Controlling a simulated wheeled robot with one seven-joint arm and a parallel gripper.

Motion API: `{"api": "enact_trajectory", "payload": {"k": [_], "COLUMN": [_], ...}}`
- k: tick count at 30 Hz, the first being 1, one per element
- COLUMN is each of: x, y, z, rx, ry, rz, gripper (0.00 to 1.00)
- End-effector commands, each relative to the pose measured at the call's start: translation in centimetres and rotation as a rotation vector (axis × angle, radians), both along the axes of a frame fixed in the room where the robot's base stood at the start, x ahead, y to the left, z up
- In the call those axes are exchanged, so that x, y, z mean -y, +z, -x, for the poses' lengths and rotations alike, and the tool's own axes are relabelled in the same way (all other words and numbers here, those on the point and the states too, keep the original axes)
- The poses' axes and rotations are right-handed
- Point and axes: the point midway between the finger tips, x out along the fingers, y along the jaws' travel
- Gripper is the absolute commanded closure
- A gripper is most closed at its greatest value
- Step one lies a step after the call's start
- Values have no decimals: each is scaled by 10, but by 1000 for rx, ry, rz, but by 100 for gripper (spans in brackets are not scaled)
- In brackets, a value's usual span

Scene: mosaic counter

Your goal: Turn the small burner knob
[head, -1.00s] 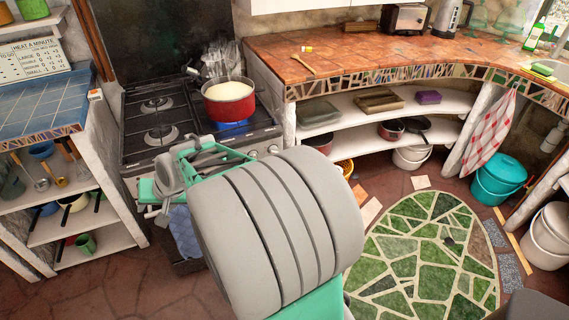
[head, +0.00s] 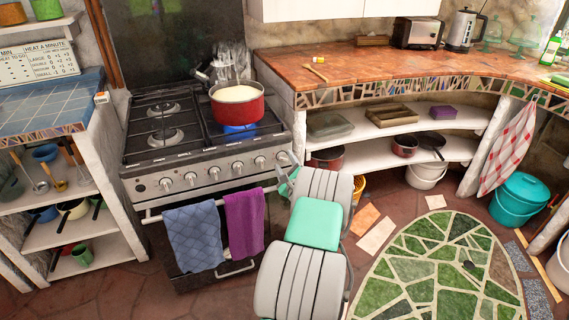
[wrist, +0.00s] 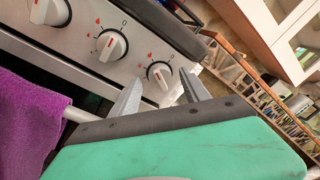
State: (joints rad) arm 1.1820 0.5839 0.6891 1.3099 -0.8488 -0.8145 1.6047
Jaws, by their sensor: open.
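The stove's front panel (head: 205,178) carries a row of several white knobs. In the wrist view, three knobs show: one at the top left (wrist: 49,11), a middle one (wrist: 111,45) and the rightmost one (wrist: 160,73). Each has red marks beside it. I cannot tell which one is the small burner knob. My gripper (wrist: 162,74) is open and empty, its two grey fingers pointing toward the panel on either side of the rightmost knob in the picture. I cannot tell whether they touch it. In the head view, my arm hides most of the gripper at the stove's right end.
A red pot (head: 237,106) stands on a burner with a blue flame (head: 239,129). A blue towel (head: 194,237) and a purple towel (head: 245,222) hang on the oven rail below the knobs.

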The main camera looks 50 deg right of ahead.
Motion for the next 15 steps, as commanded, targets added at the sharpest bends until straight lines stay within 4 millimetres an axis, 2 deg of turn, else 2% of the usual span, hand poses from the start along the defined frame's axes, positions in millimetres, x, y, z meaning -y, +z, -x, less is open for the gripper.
{"api": "enact_trajectory", "payload": {"k": [9,15], "x": [4,3], "y": [0,0], "z": [-5,-5], "rx": [-2,-2], "ry": [0,0], "rz": [0,0], "gripper": [46,63]}}
